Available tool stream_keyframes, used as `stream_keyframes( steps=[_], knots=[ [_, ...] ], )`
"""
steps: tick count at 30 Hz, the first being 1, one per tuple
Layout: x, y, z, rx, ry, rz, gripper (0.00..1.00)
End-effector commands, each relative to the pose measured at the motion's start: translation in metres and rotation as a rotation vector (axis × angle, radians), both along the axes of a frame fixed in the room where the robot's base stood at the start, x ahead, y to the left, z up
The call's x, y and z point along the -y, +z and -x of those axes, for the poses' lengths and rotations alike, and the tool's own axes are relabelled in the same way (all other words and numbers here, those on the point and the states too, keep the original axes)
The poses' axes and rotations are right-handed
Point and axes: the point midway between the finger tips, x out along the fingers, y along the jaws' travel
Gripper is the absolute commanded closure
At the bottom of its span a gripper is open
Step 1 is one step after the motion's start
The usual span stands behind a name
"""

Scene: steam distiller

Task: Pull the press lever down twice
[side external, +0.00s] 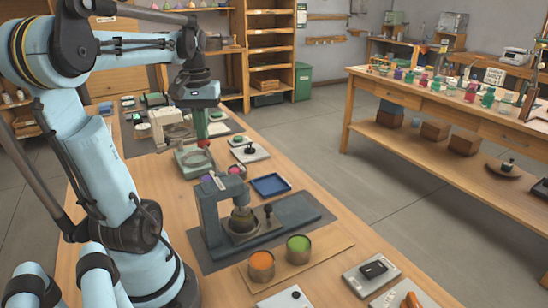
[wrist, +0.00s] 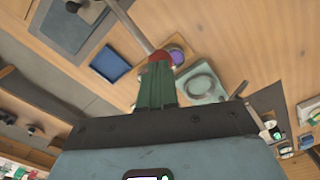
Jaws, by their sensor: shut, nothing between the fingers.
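The grey press (side external: 210,215) stands on a dark mat on the wooden bench in the side view, with a round brass-coloured part under its frame. Its lever (wrist: 130,25) shows in the wrist view as a grey rod running from the press to my fingertips. A red end (wrist: 160,57) shows at the fingertips, where the rod meets them; it also shows in the side view (side external: 204,145). My gripper (side external: 202,135) has green fingers, shut and empty, pointing down behind the press. The fingers also fill the middle of the wrist view (wrist: 157,75). I cannot tell whether they touch the lever.
A blue tray (side external: 270,185) lies right of and behind the press. An orange tin (side external: 261,266) and a green tin (side external: 299,249) stand in front of the press. A second bench (side external: 470,122) is across the aisle.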

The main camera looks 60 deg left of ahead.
Motion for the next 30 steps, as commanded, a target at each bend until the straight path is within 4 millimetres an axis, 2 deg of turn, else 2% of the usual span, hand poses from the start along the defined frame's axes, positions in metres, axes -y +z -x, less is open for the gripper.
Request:
stream_keyframes(
  steps=[15,30],
  knots=[
    [0.000,0.035,0.000,0.000,0.000,0.000,1.00],
    [0.000,0.036,0.000,0.000,0.000,0.000,1.00]
  ],
)
